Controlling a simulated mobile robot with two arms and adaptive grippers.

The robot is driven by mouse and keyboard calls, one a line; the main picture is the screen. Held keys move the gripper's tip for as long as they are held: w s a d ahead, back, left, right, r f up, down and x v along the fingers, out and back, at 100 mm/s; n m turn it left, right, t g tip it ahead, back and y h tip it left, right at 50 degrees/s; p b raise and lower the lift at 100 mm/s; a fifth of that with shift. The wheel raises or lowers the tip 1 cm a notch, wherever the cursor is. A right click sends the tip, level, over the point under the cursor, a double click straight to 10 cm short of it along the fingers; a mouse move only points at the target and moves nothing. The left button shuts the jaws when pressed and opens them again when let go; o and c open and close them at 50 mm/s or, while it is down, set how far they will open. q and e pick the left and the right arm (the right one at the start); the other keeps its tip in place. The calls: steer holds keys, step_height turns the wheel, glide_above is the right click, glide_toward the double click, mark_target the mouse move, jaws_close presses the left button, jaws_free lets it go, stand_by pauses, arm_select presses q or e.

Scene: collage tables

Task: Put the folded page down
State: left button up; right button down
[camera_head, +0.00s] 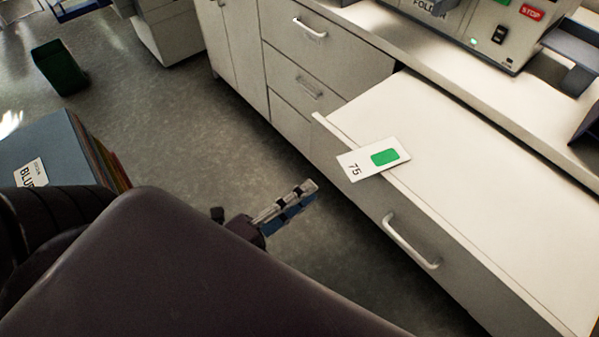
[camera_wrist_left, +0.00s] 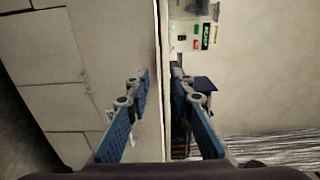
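The page cannot be made out there. My right gripper is not in view.
A machine marked "FOLDER" (camera_head: 478,20) with a red STOP label stands on the back counter. Cabinets with drawer handles (camera_head: 310,28) line the back. A blue-topped stack (camera_head: 50,145) is at the left, a green bin (camera_head: 60,68) farther off. Most of the worktop is clear.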

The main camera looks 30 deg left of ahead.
arm_select(q)
steer(key=shift+s+a, duration=0.15)
steer(key=shift+s, duration=0.25)
